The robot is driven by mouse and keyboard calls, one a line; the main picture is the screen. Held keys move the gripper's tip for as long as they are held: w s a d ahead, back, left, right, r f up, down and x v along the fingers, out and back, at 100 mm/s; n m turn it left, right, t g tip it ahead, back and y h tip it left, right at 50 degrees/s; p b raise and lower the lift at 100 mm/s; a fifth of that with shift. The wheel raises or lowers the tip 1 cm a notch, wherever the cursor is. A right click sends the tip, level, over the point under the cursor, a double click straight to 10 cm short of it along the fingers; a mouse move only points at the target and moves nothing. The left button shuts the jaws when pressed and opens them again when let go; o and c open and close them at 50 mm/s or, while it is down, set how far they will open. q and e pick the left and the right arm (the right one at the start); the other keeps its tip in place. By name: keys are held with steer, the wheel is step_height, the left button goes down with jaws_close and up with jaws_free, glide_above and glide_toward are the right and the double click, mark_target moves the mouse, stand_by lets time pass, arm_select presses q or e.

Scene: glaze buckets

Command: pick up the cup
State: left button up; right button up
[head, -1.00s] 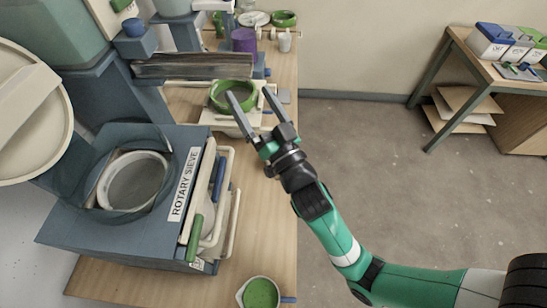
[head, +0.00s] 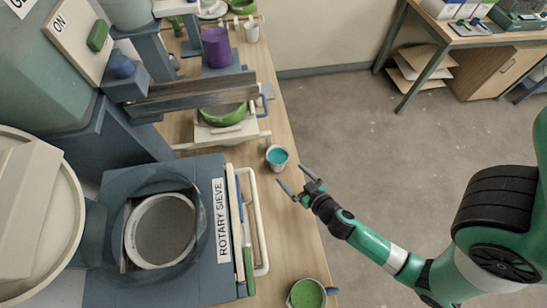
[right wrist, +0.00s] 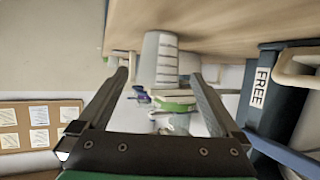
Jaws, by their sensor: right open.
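The cup (head: 277,161) is small and pale with teal contents, upright on the wooden bench near its right edge in the head view. In the right wrist view the cup (right wrist: 160,50) appears upside down, grey-white with dark line marks, between the finger lines. My right gripper (head: 292,176) is open and empty, just right of and in front of the cup, with its fingers pointing at it. I cannot tell whether the fingertips reach past the cup's wall. My left gripper is not in view.
The rotary sieve (head: 190,175) with its pale side rail stands left of the cup. A green bowl (head: 223,114) is behind it. A jug with green contents (head: 307,294) sits at the front edge. A purple cup (head: 216,47) and a white mug (head: 252,31) stand farther back. Right of the bench is open floor.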

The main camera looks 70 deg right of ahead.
mark_target(273, 156)
steer(key=x, duration=0.4)
steer(key=shift+w+d, duration=0.2)
steer(key=shift+w, duration=0.1)
steer(key=shift+x, duration=2.7)
steer(key=shift+s, duration=0.1)
steer(key=shift+c, duration=0.2)
steer(key=c, duration=1.5)
jaws_close()
steer(key=shift+r, duration=0.15)
